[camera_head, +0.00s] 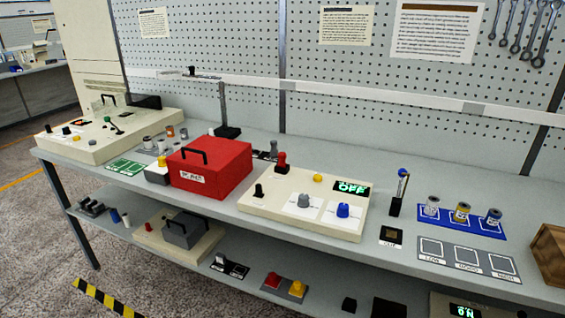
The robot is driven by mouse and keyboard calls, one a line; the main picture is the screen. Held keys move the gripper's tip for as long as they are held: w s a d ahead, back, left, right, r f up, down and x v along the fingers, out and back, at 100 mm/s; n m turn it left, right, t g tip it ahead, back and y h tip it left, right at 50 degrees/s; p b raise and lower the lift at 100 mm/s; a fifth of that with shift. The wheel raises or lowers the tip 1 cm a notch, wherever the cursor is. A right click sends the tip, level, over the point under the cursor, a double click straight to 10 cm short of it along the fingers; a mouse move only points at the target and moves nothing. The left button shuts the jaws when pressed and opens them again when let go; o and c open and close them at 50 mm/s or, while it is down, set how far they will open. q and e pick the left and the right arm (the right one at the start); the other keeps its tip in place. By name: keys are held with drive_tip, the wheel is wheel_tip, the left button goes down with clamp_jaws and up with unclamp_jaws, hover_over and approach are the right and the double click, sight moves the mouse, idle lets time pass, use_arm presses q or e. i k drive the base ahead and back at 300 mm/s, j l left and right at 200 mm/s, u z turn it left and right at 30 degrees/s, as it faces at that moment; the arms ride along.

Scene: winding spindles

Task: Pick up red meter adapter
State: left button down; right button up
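One red piece (272,281) is on a grey pad on the lower shelf, beside a yellow piece (297,287). The other, an upright red knob-like piece (282,162), is at the back edge of a beige panel (262,208) on the bench top. Both are small in this view, and their details are unclear. Neither of my grippers shows in the head view.
A red box (209,166) with a black handle stands left of the beige panel. A blue mat (460,221) with several small cylinders lies at the right, near a wooden box (550,250). A pegboard wall (250,60) rises behind the bench. The floor in front is open.

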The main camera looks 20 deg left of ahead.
sight(281, 155)
drive_tip(key=i+l+u, duration=0.35)
drive_tip(key=l, duration=0.3)
drive_tip(key=i+l+u, duration=0.2)
drive_tip(key=l, duration=0.15)
drive_tip(key=l+u, duration=0.15)
drive_tip(key=l, duration=0.25)
